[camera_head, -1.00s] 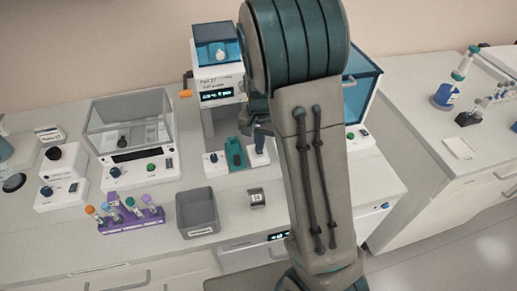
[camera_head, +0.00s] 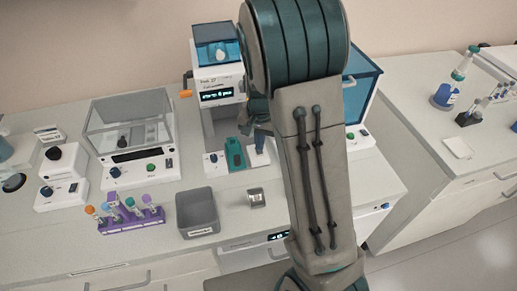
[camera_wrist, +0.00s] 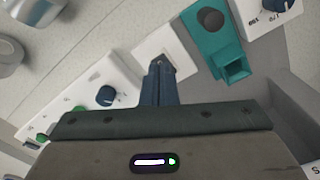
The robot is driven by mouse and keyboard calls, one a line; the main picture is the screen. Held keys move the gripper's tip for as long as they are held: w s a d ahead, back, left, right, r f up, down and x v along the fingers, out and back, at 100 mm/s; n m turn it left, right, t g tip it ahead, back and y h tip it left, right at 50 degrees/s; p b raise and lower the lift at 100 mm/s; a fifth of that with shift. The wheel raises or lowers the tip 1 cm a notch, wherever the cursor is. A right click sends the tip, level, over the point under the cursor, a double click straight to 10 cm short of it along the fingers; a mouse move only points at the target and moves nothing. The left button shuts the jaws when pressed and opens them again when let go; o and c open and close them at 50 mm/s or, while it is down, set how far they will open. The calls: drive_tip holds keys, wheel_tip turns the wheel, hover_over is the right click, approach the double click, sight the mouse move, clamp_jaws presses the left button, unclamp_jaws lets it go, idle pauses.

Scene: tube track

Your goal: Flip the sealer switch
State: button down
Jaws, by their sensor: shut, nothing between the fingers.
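The sealer (camera_head: 217,90) is a tall white machine with a blue clear top and a lit display, standing at the back of the bench in the head view. A teal tube holder (camera_head: 235,154) sits on its base, and it also shows in the wrist view (camera_wrist: 207,32). Beside the holder is a small white plate (camera_wrist: 178,48) on the base. My gripper (camera_wrist: 159,66) is shut and empty, with its blue fingertips at this plate. A small dark part shows at the tips; the switch itself is mostly hidden, and I cannot tell its position or whether I touch it.
A blue knob (camera_wrist: 106,95) and green button (camera_wrist: 79,109) lie left of my fingers in the wrist view. A grey bin (camera_head: 197,212), a small metal object (camera_head: 256,197), a purple tube rack (camera_head: 132,219) and a balance (camera_head: 130,140) stand nearby. My arm hides much of the middle.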

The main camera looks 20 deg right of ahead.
sight(260, 153)
drive_tip(key=shift+f+b, duration=0.75)
drive_tip(key=shift+f, duration=0.2)
idle(0.6)
drive_tip(key=shift+r, duration=0.1)
drive_tip(key=shift+r+p, duration=2.7)
drive_tip(key=shift+r, duration=0.75)
drive_tip(key=s+r+n+t+b, duration=0.1)
drive_tip(key=s+r+n+t, duration=0.1)
drive_tip(key=s+r, duration=0.4)
drive_tip(key=s+r+n+t+b, duration=0.1)
drive_tip(key=s+r+n, duration=0.3)
drive_tip(key=s, duration=1)
drive_tip(key=shift+r+t+b, duration=0.35)
drive_tip(key=shift+r+t, duration=0.05)
drive_tip(key=shift+r, duration=0.5)
